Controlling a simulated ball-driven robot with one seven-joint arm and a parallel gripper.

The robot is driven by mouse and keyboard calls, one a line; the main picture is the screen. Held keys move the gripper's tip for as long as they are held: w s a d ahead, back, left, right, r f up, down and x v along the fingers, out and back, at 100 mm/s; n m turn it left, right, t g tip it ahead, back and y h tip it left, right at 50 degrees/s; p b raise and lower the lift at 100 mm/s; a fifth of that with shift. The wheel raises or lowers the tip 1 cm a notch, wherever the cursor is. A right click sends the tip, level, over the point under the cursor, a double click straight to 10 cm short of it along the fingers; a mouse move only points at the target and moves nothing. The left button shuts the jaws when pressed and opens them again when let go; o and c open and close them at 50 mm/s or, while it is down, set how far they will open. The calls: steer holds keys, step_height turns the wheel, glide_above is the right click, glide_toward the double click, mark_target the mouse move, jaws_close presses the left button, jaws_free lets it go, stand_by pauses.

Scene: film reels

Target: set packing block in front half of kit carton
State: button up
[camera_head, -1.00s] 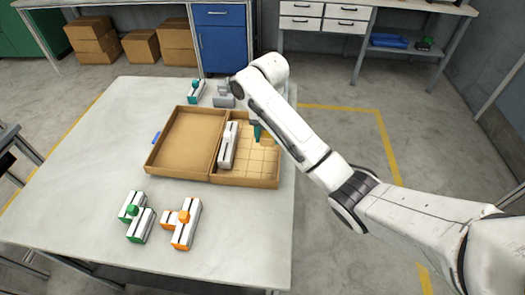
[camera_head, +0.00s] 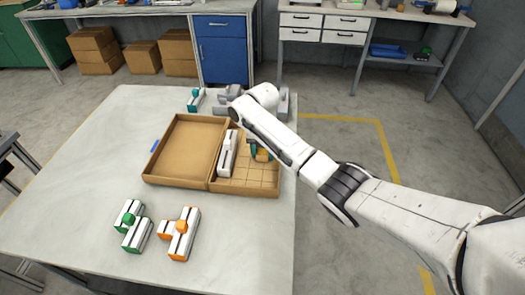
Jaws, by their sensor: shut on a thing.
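The kit carton (camera_head: 180,182) lies open on the table, with an empty left half and a gridded right half. A white block with dark lines (camera_head: 228,156) lies along the left side of the gridded half. My arm hides part of the gripper and the carton's right rear. I cannot tell whether the block touches the carton floor. The front grid cells are bare.
A green-and-white piece (camera_head: 132,226) and an orange-and-white piece (camera_head: 181,234) lie in front of the carton. A teal-and-white piece (camera_head: 196,99) and grey pieces (camera_head: 228,97) lie behind it. The table's (camera_head: 70,180) left side is mostly clear.

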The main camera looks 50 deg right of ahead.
mark_target(262, 151)
steer(key=shift+f, duration=0.15)
steer(key=o, duration=1.4)
step_height(262, 151, up, 12)
steer(key=shift+r, duration=0.2)
